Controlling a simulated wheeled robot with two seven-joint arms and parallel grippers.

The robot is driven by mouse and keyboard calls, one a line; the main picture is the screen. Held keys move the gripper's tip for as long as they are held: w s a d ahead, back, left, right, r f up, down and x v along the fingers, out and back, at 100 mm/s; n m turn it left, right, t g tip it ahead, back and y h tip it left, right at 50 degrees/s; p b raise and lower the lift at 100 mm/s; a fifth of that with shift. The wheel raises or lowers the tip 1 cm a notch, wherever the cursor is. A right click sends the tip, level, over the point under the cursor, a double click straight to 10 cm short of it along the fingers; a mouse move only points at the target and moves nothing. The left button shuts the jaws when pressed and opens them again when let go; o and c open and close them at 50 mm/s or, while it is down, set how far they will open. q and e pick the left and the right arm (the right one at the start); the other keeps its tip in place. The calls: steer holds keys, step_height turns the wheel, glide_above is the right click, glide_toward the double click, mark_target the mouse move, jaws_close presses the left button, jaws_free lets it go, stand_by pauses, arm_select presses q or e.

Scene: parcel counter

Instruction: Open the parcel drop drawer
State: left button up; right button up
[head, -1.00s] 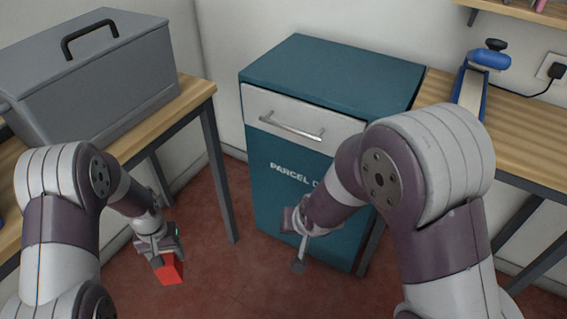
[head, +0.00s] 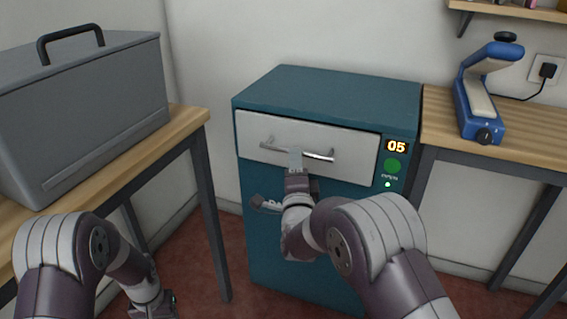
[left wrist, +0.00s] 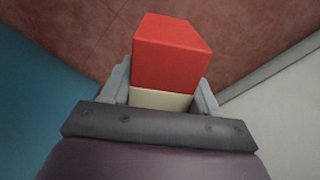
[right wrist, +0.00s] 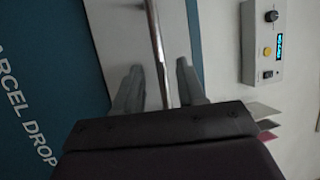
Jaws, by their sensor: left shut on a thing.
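The parcel drop drawer (head: 345,147) has a white front in a teal cabinet and looks closed. Its silver bar handle (head: 325,156) runs across the front. My right gripper (head: 296,158) is at the handle. In the right wrist view the handle bar (right wrist: 156,35) passes between the fingers of the right gripper (right wrist: 160,85), which stand apart with a gap on each side of the bar. My left gripper (left wrist: 162,98) is shut on a red and cream block (left wrist: 170,52). In the head view the left gripper is low at the bottom edge and the block is out of frame.
The cabinet (head: 330,90) carries a panel with a display reading 05 (head: 396,147) and a green button (head: 392,166). A grey lidded box (head: 85,120) stands on the left table. A blue device (head: 480,95) stands on the right table (head: 535,140). The table legs flank the cabinet.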

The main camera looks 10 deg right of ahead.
arm_select(q)
steer(key=shift+f+b, duration=0.3)
steer(key=shift+f, duration=0.2)
arm_select(e)
steer(key=x, duration=0.4)
steer(key=shift+w, duration=0.1)
jaws_close()
